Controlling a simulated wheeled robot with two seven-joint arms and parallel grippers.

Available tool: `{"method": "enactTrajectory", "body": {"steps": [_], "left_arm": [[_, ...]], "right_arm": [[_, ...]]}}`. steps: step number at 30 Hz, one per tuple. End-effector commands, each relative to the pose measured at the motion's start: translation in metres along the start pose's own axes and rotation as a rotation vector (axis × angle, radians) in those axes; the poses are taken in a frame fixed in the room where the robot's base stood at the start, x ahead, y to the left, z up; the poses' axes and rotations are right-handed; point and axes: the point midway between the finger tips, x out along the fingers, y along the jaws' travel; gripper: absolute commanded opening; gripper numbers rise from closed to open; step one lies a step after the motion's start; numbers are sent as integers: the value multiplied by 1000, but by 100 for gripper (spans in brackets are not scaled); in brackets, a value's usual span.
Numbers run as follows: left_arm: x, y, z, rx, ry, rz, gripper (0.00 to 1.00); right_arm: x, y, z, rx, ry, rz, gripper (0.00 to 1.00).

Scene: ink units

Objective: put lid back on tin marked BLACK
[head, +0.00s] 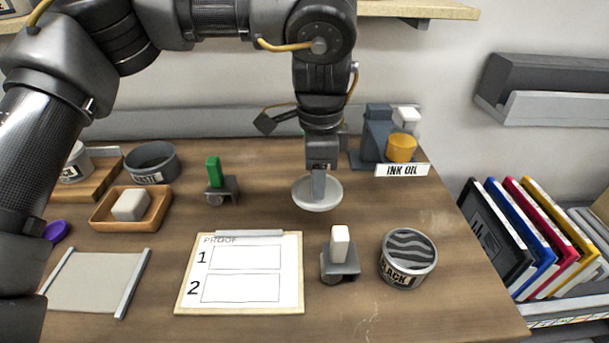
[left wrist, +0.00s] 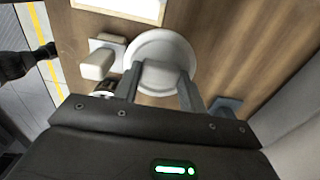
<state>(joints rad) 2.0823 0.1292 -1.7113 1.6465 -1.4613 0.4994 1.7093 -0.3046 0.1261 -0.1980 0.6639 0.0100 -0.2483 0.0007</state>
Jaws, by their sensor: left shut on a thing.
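My left gripper (head: 318,180) is shut on a pale round lid (head: 317,203), pinching a raised part at its middle and holding it about level. The left wrist view also shows the lid (left wrist: 161,44) between the fingertips. The tin marked BLACK (head: 408,259) stands upright and open on the table, to the right of and nearer than the lid, with grey-and-black striped ink inside. The lid is apart from the tin. In the left wrist view my gripper hides most of the tin. My right gripper is not seen in the head view.
A roller with a white handle (head: 340,257) stands just left of the tin. A PROOF board (head: 290,305) and a green-handled roller (head: 214,177) are farther left. The INK OIL stand (head: 376,133) is behind. Coloured folders (head: 530,240) stand beyond the right edge.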

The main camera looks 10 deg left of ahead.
Motion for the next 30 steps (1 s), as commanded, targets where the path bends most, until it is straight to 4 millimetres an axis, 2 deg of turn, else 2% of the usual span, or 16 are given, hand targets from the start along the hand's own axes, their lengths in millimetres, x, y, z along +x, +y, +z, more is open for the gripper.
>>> {"method": "enactTrajectory", "body": {"steps": [6, 11, 14, 17, 22, 27, 30], "left_arm": [[-9, 18, -9, 1, 0, -1, 19], [-11, 22, -10, -1, 0, 0, 19], [-9, 18, -2, -41, 1, 0, 19], [-4, 9, 20, -167, 2, 0, 19], [15, -9, 82, -526, 4, -3, 19], [36, -14, 137, -856, 2, 0, 19], [45, -14, 157, -983, 1, 1, 19]], "right_arm": [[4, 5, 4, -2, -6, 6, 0], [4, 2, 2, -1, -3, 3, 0], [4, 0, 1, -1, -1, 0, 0], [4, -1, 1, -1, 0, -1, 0], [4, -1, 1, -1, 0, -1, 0], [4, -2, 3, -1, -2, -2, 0], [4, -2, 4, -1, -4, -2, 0]]}}
